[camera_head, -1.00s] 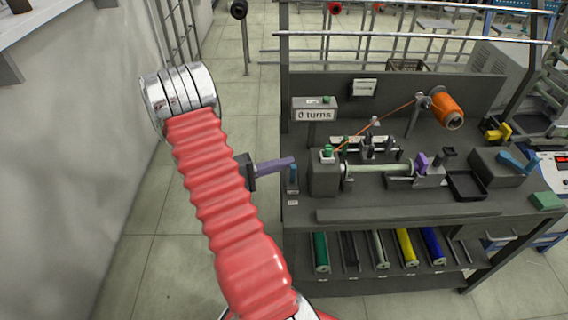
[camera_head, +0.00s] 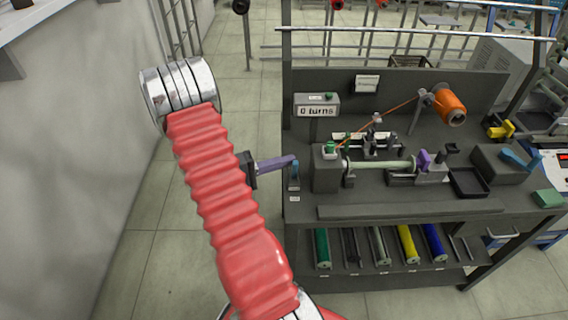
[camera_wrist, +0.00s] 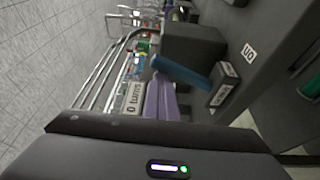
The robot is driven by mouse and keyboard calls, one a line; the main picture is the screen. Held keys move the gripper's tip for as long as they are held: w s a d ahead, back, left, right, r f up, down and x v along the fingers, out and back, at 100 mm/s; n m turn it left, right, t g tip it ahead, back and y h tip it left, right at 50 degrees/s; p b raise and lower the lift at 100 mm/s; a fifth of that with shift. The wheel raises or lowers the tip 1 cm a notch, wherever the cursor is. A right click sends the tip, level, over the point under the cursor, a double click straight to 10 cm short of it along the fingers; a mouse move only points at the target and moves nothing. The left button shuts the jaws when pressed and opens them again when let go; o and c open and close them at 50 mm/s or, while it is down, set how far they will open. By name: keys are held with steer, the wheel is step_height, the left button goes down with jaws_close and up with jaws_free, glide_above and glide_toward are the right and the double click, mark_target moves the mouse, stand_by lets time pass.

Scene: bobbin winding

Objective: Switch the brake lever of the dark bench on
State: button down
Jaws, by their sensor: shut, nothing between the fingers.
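The dark bench (camera_head: 410,212) stands on the right of the head view. A small blue lever (camera_head: 294,170) stands on its left end, above a small white label. The blue lever (camera_wrist: 183,76) also shows in the wrist view, rising from a dark base with a white label; a second small label (camera_wrist: 249,52) is on the bench nearby. My gripper (camera_head: 294,160), with purple fingers, is shut and empty. Its tips reach from the left right up to the lever. The purple fingers (camera_wrist: 160,82) overlap the lever in the wrist view; I cannot tell whether they touch it.
A winder holding a pale bobbin (camera_head: 380,165) is right of the lever, beside a dark block. A "0 turns" counter (camera_head: 316,111) stands behind. An orange spool (camera_head: 449,107) feeds thread. Several coloured rolls lie on the lower shelf (camera_head: 370,282). Open floor lies left of the bench.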

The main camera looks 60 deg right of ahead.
steer(key=w+a, duration=0.3)
steer(key=w, duration=0.5)
steer(key=shift+w+a, duration=0.35)
stand_by(0.8)
steer(key=s+a+f+n+y, duration=0.4)
steer(key=a+f, duration=0.1)
steer(key=f, duration=0.1)
steer(key=a+r+t+y, duration=0.3)
steer(key=a+t+y, duration=0.1)
steer(key=a, duration=0.5)
steer(key=w+a+r+n+t+y, duration=0.25)
steer(key=a+r+t, duration=0.2)
steer(key=a, duration=0.35)
steer(key=w+a+r+n+t+y, duration=0.1)
steer(key=w+a+r+t, duration=0.3)
steer(key=a, duration=0.5)
steer(key=s+a+r+n+t+y, duration=0.1)
steer(key=a+r+t, duration=0.4)
steer(key=a+r, duration=0.5)
step_height(320, 180, up, 3)
steer(key=shift+s+r+t, duration=0.1)
steer(key=shift+s+t, duration=0.25)
steer(key=shift+s, duration=0.55)
